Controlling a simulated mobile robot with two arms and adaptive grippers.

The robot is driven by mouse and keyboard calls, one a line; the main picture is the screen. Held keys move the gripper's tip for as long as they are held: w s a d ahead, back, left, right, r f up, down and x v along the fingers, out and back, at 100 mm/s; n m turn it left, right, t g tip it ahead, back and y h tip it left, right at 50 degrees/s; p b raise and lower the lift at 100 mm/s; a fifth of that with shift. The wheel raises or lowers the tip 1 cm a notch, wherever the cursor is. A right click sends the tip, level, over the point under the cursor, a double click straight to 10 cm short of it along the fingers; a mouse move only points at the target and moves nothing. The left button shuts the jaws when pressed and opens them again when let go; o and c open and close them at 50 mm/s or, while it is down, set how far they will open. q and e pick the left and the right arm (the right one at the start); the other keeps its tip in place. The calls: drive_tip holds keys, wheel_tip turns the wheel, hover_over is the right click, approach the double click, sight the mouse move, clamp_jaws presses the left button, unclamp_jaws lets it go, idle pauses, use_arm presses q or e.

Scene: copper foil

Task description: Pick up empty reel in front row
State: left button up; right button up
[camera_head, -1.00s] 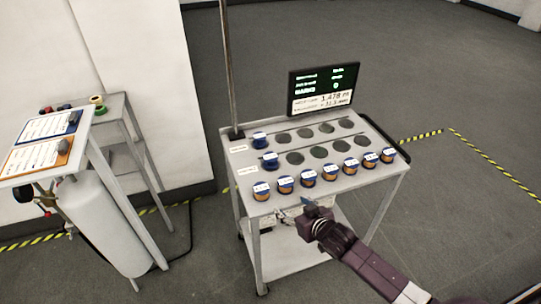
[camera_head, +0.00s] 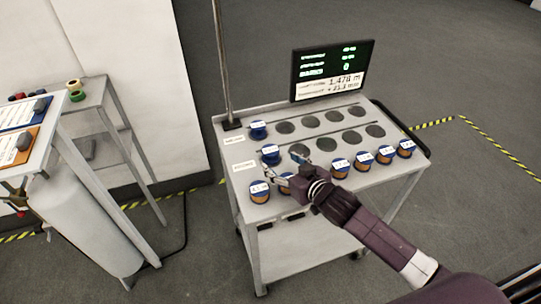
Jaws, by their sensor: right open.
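Several round reels stand on a grey cart (camera_head: 245,215). The front line holds copper-coloured reels with blue tops and white labels, such as the leftmost reel (camera_head: 259,192). Behind it, at the left end of the middle line, is a blue reel (camera_head: 270,153) with no copper visible. Another blue reel (camera_head: 258,130) stands at the left end of the back line. My right gripper (camera_head: 284,165) is open and empty. Its fingers hang above the cart, just front-right of the middle-line blue reel, and partly cover the front line. My left gripper is not in view.
Dark round spots (camera_head: 352,137) without reels continue both rear lines. A monitor (camera_head: 330,70) stands at the cart's back, and a pole (camera_head: 222,60) rises at its back left corner. A side table (camera_head: 95,100) stands to the left.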

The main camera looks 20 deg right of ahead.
sight(275, 156)
drive_tip(key=shift+w+d+f, duration=0.1)
drive_tip(key=shift+w+f, duration=0.4)
drive_tip(key=shift+w, duration=0.35)
drive_tip(key=shift+w+f, duration=0.1)
drive_tip(key=shift+w, duration=0.2)
drive_tip(key=shift+w+a, duration=0.25)
drive_tip(key=x, duration=0.2)
drive_tip(key=d+p+x, duration=0.1)
drive_tip(key=shift+w+a+f+p, duration=0.2)
drive_tip(key=shift+w+p, duration=0.1)
drive_tip(key=shift+w, duration=0.15)
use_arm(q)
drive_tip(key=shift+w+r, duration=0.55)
use_arm(e)
drive_tip(key=shift+w+a+f, duration=0.15)
drive_tip(key=shift+w+f, duration=0.2)
drive_tip(key=shift+w, duration=0.3)
drive_tip(key=shift+c, duration=0.6)
drive_tip(key=c, duration=1.2)
drive_tip(key=shift+o, duration=0.2)
drive_tip(key=shift+r, duration=0.1)
